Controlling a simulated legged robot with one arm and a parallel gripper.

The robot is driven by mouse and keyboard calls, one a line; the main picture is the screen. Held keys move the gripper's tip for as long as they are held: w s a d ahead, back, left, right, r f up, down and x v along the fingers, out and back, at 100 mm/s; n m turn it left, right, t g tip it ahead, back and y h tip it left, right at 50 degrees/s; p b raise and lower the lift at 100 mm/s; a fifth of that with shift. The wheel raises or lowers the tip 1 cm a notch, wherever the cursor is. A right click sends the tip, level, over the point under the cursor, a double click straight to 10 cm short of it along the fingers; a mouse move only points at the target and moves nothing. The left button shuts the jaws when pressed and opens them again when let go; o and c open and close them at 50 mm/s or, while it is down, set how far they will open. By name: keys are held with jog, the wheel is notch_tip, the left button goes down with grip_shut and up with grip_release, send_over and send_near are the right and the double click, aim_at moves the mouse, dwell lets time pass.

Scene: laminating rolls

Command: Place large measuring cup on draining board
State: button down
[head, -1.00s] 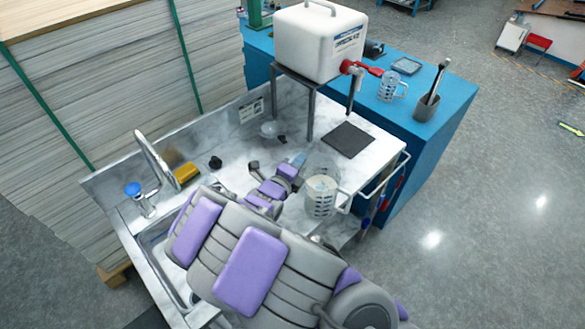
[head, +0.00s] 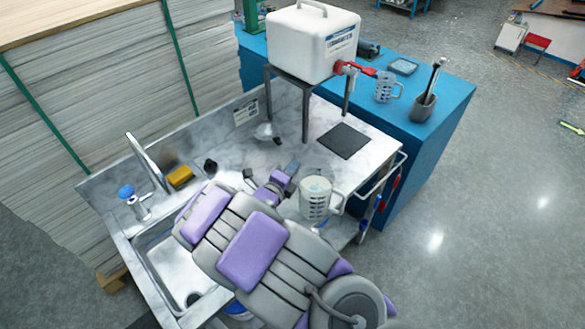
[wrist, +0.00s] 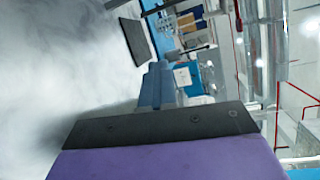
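A large clear measuring cup (head: 315,200) with a handle on its right stands upright at the front of the marble-look sink top, in the head view. My gripper (head: 272,174) is low over the sink top, just left of the cup. Its two tips look spread apart with nothing between them. The cup is apart from the tips as far as I can see. The draining board (head: 372,162) is the flat top right of the basin. The wrist view shows the dark and purple edge of my gripper (wrist: 155,130) across the bottom and the pale top at left.
A black mat (head: 343,140) lies on the top at right, beside a metal stand (head: 305,115) under a white water container (head: 312,45). A sponge (head: 179,176), tap (head: 146,160) and basin (head: 180,265) are left. A smaller measuring cup (head: 385,87) stands on the blue bench (head: 440,100).

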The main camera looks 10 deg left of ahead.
jog(key=shift+a+f+p, duration=0.35)
jog(key=shift+a+f, duration=0.25)
jog(key=shift+f, duration=0.1)
jog(key=c, duration=1.6)
grip_release()
jog(key=shift+d+r, duration=0.1)
jog(key=shift+d, duration=0.25)
jog(key=o, duration=0.3)
jog(key=shift+a, duration=0.3)
jog(key=shift+o, duration=0.8)
jog(key=shift+a, duration=0.65)
jog(key=d+r+p+v, duration=0.1)
jog(key=v, duration=1)
jog(key=shift+s, duration=0.45)
jog(key=shift+r, duration=0.15)
